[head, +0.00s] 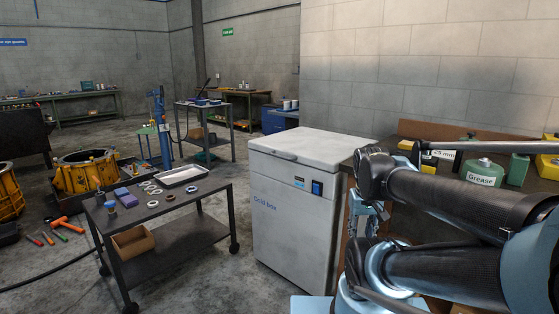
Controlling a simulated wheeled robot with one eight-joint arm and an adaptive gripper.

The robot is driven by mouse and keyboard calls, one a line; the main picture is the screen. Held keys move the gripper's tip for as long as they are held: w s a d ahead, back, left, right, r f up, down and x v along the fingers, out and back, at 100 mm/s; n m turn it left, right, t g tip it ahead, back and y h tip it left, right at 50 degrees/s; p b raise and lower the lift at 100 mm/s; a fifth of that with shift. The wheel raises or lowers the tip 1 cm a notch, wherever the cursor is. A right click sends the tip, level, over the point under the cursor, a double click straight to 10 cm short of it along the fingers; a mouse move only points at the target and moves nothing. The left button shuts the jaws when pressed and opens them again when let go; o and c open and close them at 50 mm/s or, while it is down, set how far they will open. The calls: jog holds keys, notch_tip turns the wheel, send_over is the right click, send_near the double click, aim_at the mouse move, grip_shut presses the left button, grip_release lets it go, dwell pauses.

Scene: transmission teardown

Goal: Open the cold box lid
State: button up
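The cold box (292,220) is a white chest with "Cold box" lettering on its front, standing upright at the picture's middle. Its lid (318,147) is flat on top and looks closed. A grey handle (277,155) runs along the lid's front edge. A blue switch (317,187) is on the upper right of the front. My arm is folded at the right, in front of the box's right side. What looks like my gripper (365,213) is beside the box's right edge, partly hidden by my arm links. Its fingers are too unclear to tell open from shut.
A dark wheeled cart (190,238) with a white tray (182,175) and rings stands left of the cold box. A workbench with a grease container (481,173) is behind my arm. Tools (68,224) lie on the floor at far left. Floor in front of the box is clear.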

aim_at(279, 157)
jog(key=w+r+n+h, duration=0.2)
jog(key=w+r, duration=0.2)
jog(key=w, duration=0.3)
jog(key=w+r+n+h, duration=0.1)
jog(key=w+r+h, duration=0.1)
jog(key=w+r, duration=0.35)
jog(key=w+a+r+n+t+h, duration=0.1)
jog(key=w+a+t, duration=0.1)
jog(key=w+a, duration=0.35)
jog(key=w+a+r+n+t+h, duration=0.1)
jog(key=w+a+n+h, duration=0.15)
jog(key=w, duration=0.65)
jog(key=w+a+f+n+t+h, duration=0.15)
jog(key=w+a+t, duration=0.35)
jog(key=a, duration=1)
jog(key=w+a+f+n+t, duration=0.15)
jog(key=w+a, duration=0.45)
jog(key=a, duration=0.9)
jog(key=shift+t, duration=0.25)
jog(key=x, duration=1.7)
jog(key=shift+w+d+r, duration=0.1)
jog(key=shift+w+d, duration=0.05)
jog(key=shift+w, duration=0.05)
grip_shut()
